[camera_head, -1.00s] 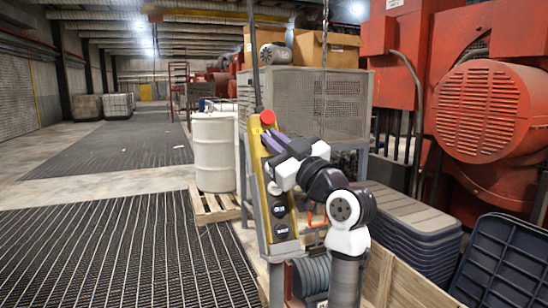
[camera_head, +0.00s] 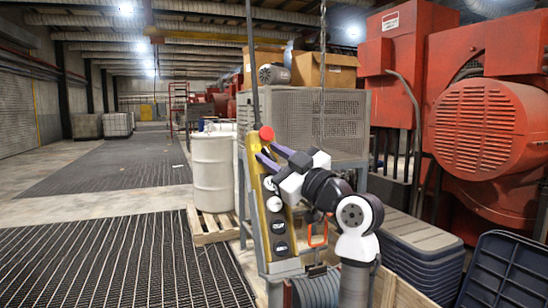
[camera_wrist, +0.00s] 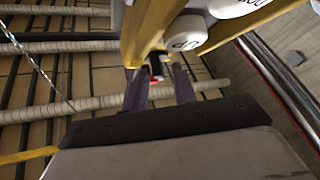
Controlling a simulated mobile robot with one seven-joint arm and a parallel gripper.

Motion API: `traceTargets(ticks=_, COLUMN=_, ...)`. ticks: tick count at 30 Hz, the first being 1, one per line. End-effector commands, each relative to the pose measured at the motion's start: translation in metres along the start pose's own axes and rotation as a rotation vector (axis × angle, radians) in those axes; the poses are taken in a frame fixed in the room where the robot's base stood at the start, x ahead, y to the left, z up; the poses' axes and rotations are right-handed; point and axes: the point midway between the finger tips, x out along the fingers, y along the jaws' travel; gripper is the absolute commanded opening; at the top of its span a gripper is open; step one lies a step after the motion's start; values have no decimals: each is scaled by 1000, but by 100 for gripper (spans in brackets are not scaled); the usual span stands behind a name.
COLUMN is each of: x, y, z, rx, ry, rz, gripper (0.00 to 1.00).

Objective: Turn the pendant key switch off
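The pendant (camera_head: 278,225) is a tall yellow control box with a red mushroom button (camera_head: 266,133) on top and white and black round buttons below. My gripper (camera_head: 264,152) has two purple fingers, spread apart, at the pendant's upper part. In the wrist view, my gripper (camera_wrist: 159,80) shows a gap between its fingers. A small black and silver part, likely the key switch (camera_wrist: 157,66), shows in that gap near the fingertips, beside the yellow housing. I cannot tell whether the fingers touch it. The key's turn position is not readable.
A white drum (camera_head: 213,170) on a wooden pallet stands left of the pendant. A grey mesh cabinet (camera_head: 320,118) is behind it, and stacked grey lids (camera_head: 425,240) lie to the right. A cable hangs above the pendant. The grated floor at left is clear.

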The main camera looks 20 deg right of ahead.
Motion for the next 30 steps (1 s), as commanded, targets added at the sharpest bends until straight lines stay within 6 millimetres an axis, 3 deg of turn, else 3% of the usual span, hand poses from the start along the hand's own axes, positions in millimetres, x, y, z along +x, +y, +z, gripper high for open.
traceTargets(ticks=8, x=0, y=0, z=0, rx=1, ry=1, rz=1, gripper=31)
traceTargets(ticks=13, x=-12, y=0, z=1, rx=-1, ry=1, rz=3, gripper=31)
traceTargets(ticks=24, x=-93, y=-1, z=3, rx=-1, ry=1, rz=4, gripper=31)
traceTargets(ticks=30, x=-125, y=0, z=1, rx=0, ry=0, rz=3, gripper=31)
